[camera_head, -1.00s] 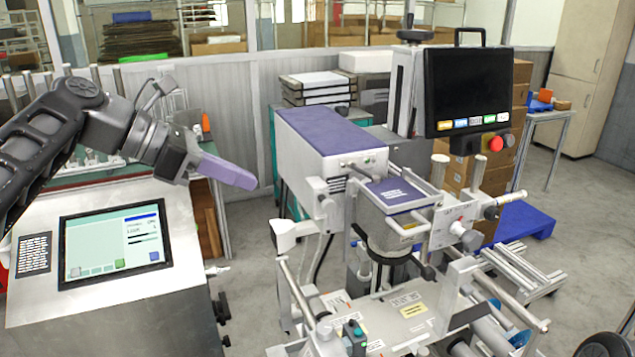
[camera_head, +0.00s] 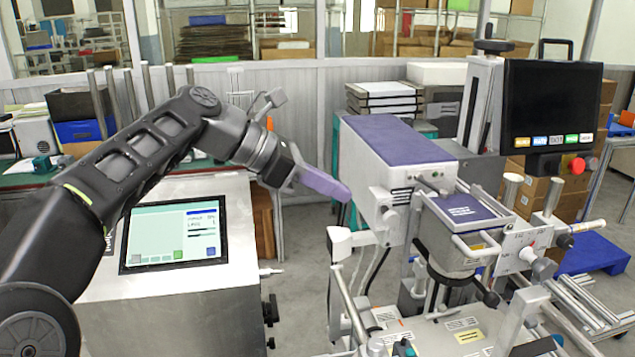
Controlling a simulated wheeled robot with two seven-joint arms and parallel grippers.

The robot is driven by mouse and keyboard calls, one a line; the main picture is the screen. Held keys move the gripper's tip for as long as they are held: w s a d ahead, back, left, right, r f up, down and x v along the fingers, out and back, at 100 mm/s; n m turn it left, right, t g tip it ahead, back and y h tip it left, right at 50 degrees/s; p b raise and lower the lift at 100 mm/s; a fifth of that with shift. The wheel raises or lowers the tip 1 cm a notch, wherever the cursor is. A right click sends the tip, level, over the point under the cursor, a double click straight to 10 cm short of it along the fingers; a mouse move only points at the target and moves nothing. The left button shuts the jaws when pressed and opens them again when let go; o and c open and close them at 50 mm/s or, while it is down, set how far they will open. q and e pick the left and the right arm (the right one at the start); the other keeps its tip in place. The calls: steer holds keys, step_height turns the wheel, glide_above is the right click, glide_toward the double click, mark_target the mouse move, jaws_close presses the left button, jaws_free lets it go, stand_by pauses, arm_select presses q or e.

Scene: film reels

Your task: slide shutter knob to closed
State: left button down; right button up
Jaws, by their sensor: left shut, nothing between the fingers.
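My left gripper (camera_head: 343,192) has pale purple fingers that are shut and empty. Its tips point right and down, just left of the grey lamp-house box (camera_head: 405,182) with a purple top, and look close to its lower left side. I cannot tell whether they touch it. A small dark lever or knob (camera_head: 430,183) sticks out on the right part of the box's front face. The box also carries a round light-grey fitting (camera_head: 391,214). Which of these is the shutter knob, and its slide position, I cannot make out. My right gripper is not in view.
A steel console with a touch screen (camera_head: 175,235) stands at left under my left arm. A dark monitor (camera_head: 552,108) with a red button (camera_head: 577,166) stands at right. Rods and grey knobs (camera_head: 543,266) crowd the machine's right side.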

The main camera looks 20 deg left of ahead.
mark_target(385, 216)
arm_select(q)
steer(key=x, duration=0.8)
steer(key=shift+w+d, duration=0.1)
steer(key=shift+d, duration=0.05)
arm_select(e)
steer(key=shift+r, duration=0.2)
arm_select(q)
steer(key=shift+f, duration=0.1)
